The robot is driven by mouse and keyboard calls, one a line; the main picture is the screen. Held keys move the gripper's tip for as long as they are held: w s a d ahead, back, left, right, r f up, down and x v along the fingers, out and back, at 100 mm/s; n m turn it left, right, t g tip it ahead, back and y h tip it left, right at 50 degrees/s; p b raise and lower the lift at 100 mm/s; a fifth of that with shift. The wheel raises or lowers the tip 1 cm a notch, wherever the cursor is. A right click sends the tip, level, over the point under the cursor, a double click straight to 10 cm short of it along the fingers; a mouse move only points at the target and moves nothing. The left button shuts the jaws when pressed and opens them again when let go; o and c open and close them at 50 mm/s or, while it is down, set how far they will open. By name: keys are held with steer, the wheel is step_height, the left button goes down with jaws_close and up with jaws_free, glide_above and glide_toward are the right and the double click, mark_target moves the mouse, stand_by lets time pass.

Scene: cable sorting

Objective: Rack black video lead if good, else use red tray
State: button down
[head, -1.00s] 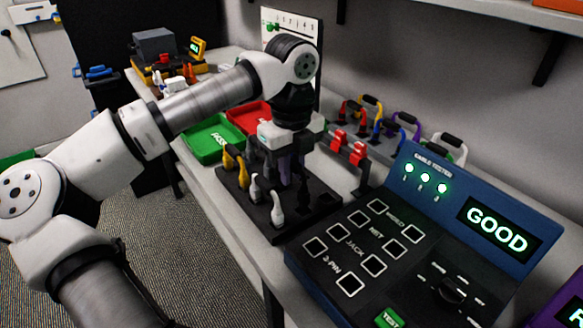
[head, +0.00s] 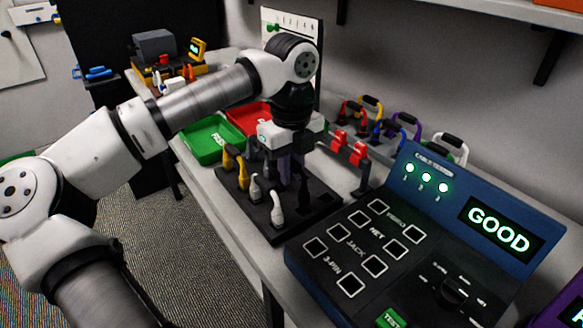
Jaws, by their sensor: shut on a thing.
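My gripper (head: 290,165) points straight down over the black rack block (head: 255,208) and is shut on a dark plug end. The held plug, seemingly the black video lead, is mostly hidden between and behind the fingers. I cannot tell whether it is seated in the block. Other plugs stand upright in the block: a yellow one (head: 240,174), a white one (head: 255,188) and another white one (head: 277,210). The cable tester (head: 425,225) at the right shows GOOD with several green lights lit, and its sockets look empty. The red tray (head: 252,114) lies behind my gripper, empty where visible.
A green tray (head: 210,138) sits left of the red tray. Red clips (head: 348,148) on a stand are just right of my gripper. Several looped coloured cables (head: 398,125) stand along the wall. A shelf hangs above. The floor left of the bench is clear.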

steer(key=shift+f+b, duration=0.9)
steer(key=shift+b, duration=0.2)
stand_by(1.1)
steer(key=c, duration=0.7)
jaws_free()
steer(key=shift+r, duration=0.1)
steer(key=shift+r+p, duration=2.6)
steer(key=shift+r, duration=1.4)
